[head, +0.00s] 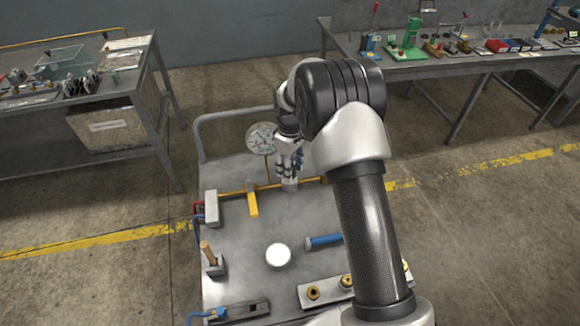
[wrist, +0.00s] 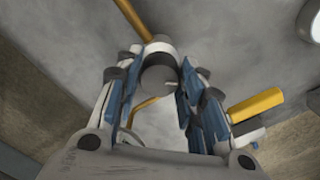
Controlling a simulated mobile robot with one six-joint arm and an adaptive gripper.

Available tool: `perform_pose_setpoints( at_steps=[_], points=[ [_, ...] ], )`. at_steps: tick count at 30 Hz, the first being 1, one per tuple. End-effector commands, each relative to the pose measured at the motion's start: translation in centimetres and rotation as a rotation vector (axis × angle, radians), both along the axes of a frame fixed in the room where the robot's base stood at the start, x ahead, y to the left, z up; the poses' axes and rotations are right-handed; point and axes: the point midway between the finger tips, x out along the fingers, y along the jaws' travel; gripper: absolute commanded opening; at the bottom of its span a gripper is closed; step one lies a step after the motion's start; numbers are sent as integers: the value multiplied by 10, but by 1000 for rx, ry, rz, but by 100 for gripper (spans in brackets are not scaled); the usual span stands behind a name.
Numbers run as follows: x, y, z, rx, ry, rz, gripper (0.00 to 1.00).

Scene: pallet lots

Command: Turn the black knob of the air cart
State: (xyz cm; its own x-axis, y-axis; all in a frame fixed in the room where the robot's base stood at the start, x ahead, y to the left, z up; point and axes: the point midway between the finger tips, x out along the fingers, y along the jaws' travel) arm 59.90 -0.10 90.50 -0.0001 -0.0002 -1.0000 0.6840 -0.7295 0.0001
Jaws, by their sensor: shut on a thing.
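The air cart (head: 235,275) is a grey flat-topped cart in the middle of the head view. My gripper (head: 290,172) is over its far part, pointing down at a pale fitting (head: 290,184) on an orange pipe. In the wrist view my gripper (wrist: 158,88) has its blue-padded fingers on either side of the dark grey-black round knob (wrist: 157,79), shut on it. A small pale mark shows on the knob's face. In the head view the knob is hidden by the gripper.
A round gauge (head: 262,138) stands close behind and left of my gripper. A yellow lever (head: 252,199) is just left. A white disc (head: 278,255), a blue-handled part (head: 323,241) and a wooden-handled part (head: 208,252) are nearer. Benches (head: 150,110) stand beyond.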

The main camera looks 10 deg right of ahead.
Motion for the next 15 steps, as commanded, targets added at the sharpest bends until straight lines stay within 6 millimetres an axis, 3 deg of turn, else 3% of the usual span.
perform_pose_setpoints(
  at_steps=[15],
  points=[
    [0, 1, 1, 1, -1, -462, 12]
  ],
)
